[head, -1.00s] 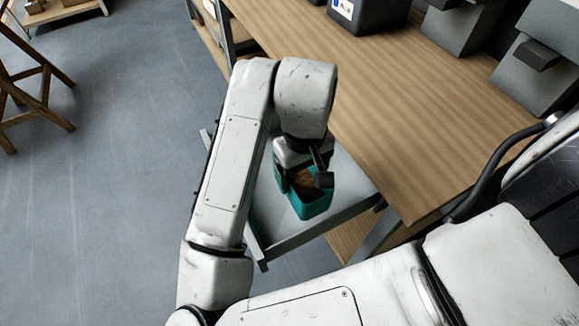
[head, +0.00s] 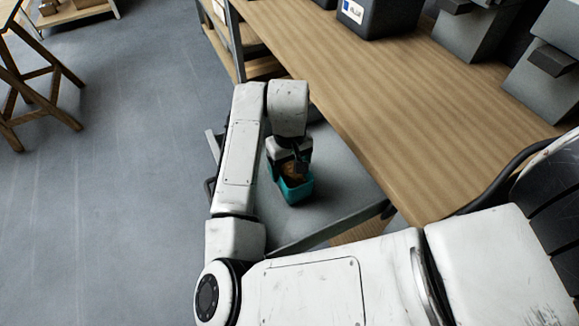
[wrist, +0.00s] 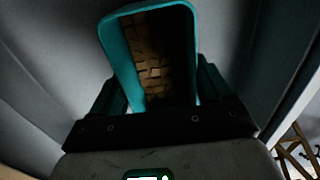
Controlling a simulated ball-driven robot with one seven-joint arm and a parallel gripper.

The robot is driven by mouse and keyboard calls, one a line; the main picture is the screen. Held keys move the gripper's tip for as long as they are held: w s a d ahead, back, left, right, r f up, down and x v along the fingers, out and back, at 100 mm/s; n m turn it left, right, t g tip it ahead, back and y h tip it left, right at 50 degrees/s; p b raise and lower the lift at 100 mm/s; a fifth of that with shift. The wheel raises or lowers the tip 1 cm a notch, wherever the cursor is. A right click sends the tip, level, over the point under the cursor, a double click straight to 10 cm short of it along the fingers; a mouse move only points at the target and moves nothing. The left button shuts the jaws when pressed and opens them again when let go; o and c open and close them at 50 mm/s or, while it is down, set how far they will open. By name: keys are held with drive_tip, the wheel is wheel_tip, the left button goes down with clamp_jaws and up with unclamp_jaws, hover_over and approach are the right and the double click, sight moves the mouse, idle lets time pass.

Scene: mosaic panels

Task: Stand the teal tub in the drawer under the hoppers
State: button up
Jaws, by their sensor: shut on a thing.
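The teal tub (head: 297,192) holds brown tile-like pieces. In the wrist view the tub (wrist: 121,60) sits between the two fingers of my gripper (wrist: 160,95), which is shut on it. In the head view my gripper (head: 290,160) is above the tub and hides part of it. The tub appears upright, within the outline of the open grey drawer (head: 335,165). I cannot tell whether its base touches the drawer floor. The grey hoppers (head: 475,35) stand on the bench at the upper right, with another hopper (head: 545,85) at the right edge.
The wooden bench top (head: 390,120) runs beside and above the drawer. A dark bin (head: 378,18) with a label stands at its back. A wooden trestle (head: 35,90) is at the far left, and the grey floor (head: 140,170) between is clear.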

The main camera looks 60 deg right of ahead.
sight(290, 181)
drive_tip(key=shift+f, duration=0.25)
drive_tip(key=shift+f, duration=0.1)
drive_tip(key=o, duration=1.5)
wheel_tip(290, 181, up, 12)
drive_tip(key=shift+r+p, duration=0.15)
drive_tip(key=shift+p, duration=0.85)
